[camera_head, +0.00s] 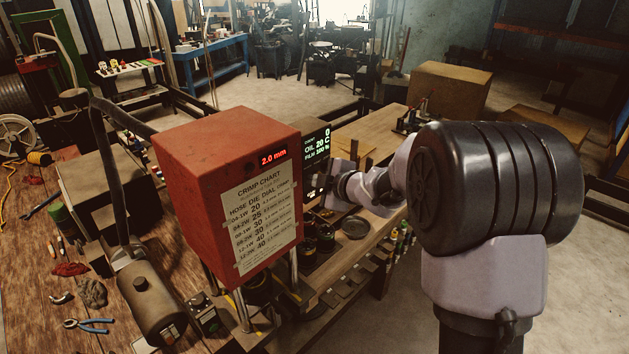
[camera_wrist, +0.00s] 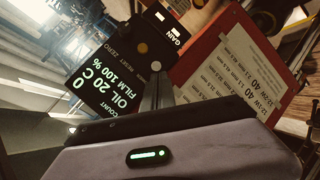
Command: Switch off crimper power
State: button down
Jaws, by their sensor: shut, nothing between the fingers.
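The crimper (camera_head: 200,160) is a red box on metal posts with a lit 2.0 mm readout and a crimp chart on its front. Beside it a dark display panel (camera_head: 316,160) reads count 0, oil 20 C, film 100 %; it also shows in the wrist view (camera_wrist: 100,95). My gripper (camera_head: 330,190) is shut and empty, just right of the crimper by that panel. In the wrist view its fingertips (camera_wrist: 157,78) point at the panel's lower part, near small round buttons (camera_wrist: 142,47) and a GAIN label. Contact cannot be told. I cannot identify a power switch.
A dark cylindrical motor (camera_head: 150,300) and a small box with a round button (camera_head: 206,321) stand left of the crimper's base. Blue pliers (camera_head: 88,325) and rags lie on the bench. Dark dies (camera_head: 318,238) and a round dish (camera_head: 355,227) sit below my gripper.

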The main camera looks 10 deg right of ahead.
jog(key=b, duration=0.3)
jog(key=shift+s+d+f+t, duration=0.1)
jog(key=shift+f+t, duration=0.25)
jog(key=shift+t, duration=0.05)
